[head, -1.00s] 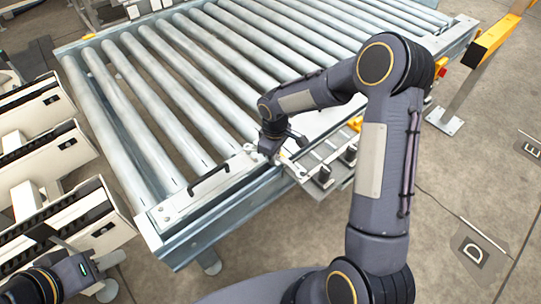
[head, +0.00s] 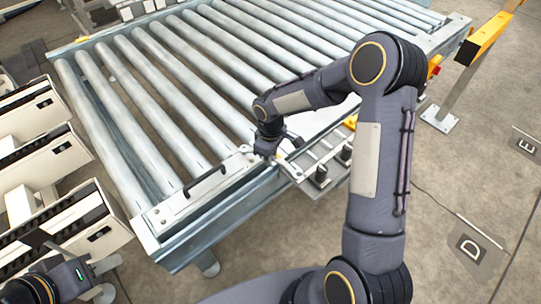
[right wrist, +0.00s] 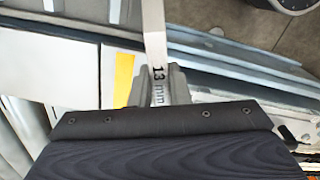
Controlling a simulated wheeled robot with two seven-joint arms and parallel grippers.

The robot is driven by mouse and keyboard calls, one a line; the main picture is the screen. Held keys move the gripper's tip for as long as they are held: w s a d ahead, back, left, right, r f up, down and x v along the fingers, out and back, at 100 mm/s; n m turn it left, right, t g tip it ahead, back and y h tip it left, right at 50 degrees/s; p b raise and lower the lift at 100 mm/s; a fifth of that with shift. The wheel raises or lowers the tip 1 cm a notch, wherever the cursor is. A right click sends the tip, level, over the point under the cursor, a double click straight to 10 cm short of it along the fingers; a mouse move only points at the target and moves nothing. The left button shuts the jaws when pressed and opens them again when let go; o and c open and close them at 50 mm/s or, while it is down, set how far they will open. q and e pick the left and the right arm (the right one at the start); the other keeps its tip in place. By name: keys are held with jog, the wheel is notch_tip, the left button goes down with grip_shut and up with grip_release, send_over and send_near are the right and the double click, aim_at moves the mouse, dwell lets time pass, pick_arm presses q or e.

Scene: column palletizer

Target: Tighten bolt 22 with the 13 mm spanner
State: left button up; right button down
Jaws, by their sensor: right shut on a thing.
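My right gripper (head: 268,151) is at the near edge of the roller conveyor (head: 170,213), next to a small tray. In the right wrist view its jaws (right wrist: 160,88) are shut on a flat metal spanner (right wrist: 154,35) marked "13 mm". The spanner's shaft runs up out of that picture, so its working end is out of sight. Bolt 22 cannot be made out in either view. My left gripper (head: 42,240) is at the lower left, small and partly cut off, and its jaws cannot be read.
A grey tray (head: 306,183) with dark round-topped items is fixed at the conveyor's near side. A black handle (head: 205,181) stands on the edge plate left of my right gripper. White machine units (head: 45,155) stand at the left.

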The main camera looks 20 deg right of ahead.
jog(key=shift+f+b, duration=0.75)
jog(key=shift+f, duration=0.15)
dwell(1.4)
dwell(0.6)
jog(key=shift+s+a+f+m+b, duration=0.1)
jog(key=shift+s+a+m+b, duration=0.2)
jog(key=shift+a+m+b, duration=0.25)
jog(key=shift+s+a+m+b, duration=0.3)
jog(key=shift+a+m, duration=0.15)
jog(key=shift+m, duration=0.2)
jog(key=shift+s+a+m+b, duration=0.15)
jog(key=shift+a+m+b, duration=0.2)
jog(key=shift+m, duration=0.25)
jog(key=shift+s+a+m+b, duration=0.15)
jog(key=shift+a+m+b, duration=0.2)
jog(key=shift+a+m, duration=0.55)
jog(key=shift+s+a+m+b, duration=0.15)
jog(key=shift+a+m+b, duration=0.2)
jog(key=shift+a+m, duration=0.55)
jog(key=shift+w+a+m, duration=0.1)
jog(key=shift+a+m, duration=0.85)
jog(key=shift+m, duration=0.35)
jog(key=shift+w+a+m, duration=0.15)
jog(key=shift+a+m, duration=0.35)
jog(key=shift+m, duration=0.15)
jog(key=shift+w+a+m, duration=0.15)
jog(key=shift+a+m, duration=0.35)
jog(key=shift+m, duration=0.15)
jog(key=shift+r+p, duration=1.2)
jog(key=shift+r, duration=0.65)
